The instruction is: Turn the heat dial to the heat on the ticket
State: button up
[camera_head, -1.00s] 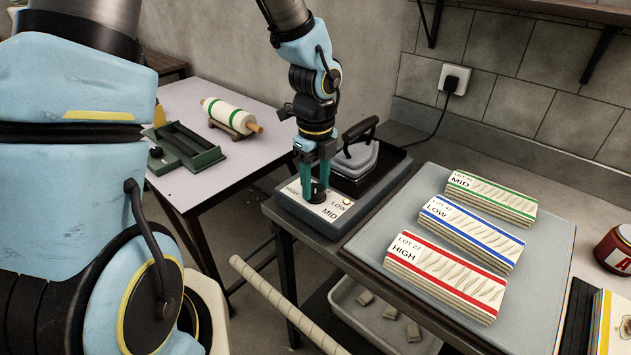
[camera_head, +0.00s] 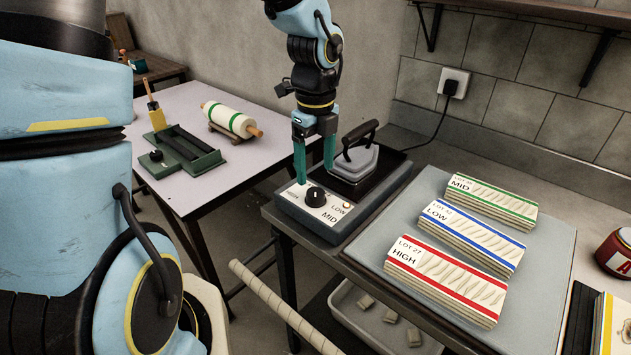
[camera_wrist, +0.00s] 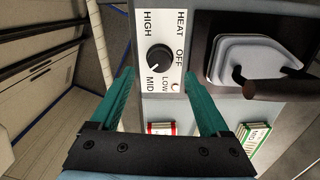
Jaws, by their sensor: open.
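The heat dial is a black knob (camera_head: 316,195) on the white panel of the grey control box (camera_head: 330,233), and it also shows in the wrist view (camera_wrist: 159,57). Ticket-like labels lie on three cloth stacks: MID with green (camera_head: 490,203), LOW with blue (camera_head: 470,236), HIGH with red (camera_head: 447,282).
A grey iron (camera_head: 357,160) rests in a black tray right behind the control box. The stacks lie on a grey board (camera_head: 385,220). A red can (camera_head: 615,250) stands at the right edge. A side table holds a rolled cloth (camera_head: 228,119) and a green tray (camera_head: 180,151).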

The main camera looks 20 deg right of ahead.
aim_at(315, 191)
notch_tip(315, 191, up, 5)
jog(key=shift+r, duration=0.15)
dwell(0.4)
jog(key=w+a+f+n+t, duration=0.1)
jog(key=a+f+n, duration=0.1)
jog(key=a+n, duration=2.3)
jog(key=n, duration=0.5)
jog(key=shift+w+a+f+t, duration=0.15)
jog(key=shift+f+t, duration=0.15)
jog(key=shift+f, duration=0.1)
